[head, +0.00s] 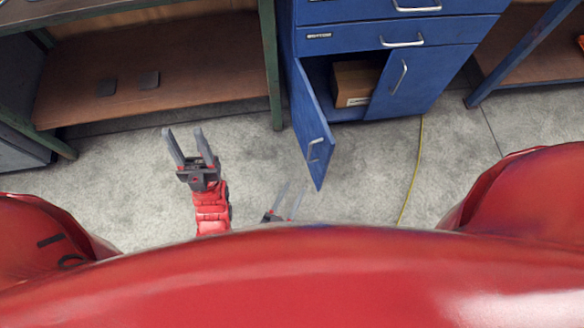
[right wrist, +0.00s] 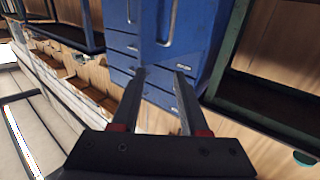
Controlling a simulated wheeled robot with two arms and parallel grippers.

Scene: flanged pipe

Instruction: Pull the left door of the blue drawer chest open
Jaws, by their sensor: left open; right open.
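The blue drawer chest (head: 345,45) stands at the top middle of the head view. Its left door (head: 310,135) is swung open toward me, with a silver handle (head: 315,150) near its free edge. A brown box (head: 355,82) shows inside the opening. The right door (head: 412,80) is closed. My left gripper (head: 184,142) is open and empty, over the floor to the left of the open door. My right gripper (head: 290,200) is open, just below the door's lower end and partly hidden by my body. In the right wrist view its fingers (right wrist: 158,85) point at the chest.
A workbench (head: 150,55) with a brown lower shelf and green legs stands left of the chest. Another bench (head: 530,50) stands at the right. A yellow cable (head: 414,170) lies on the floor. The grey floor between is mostly clear.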

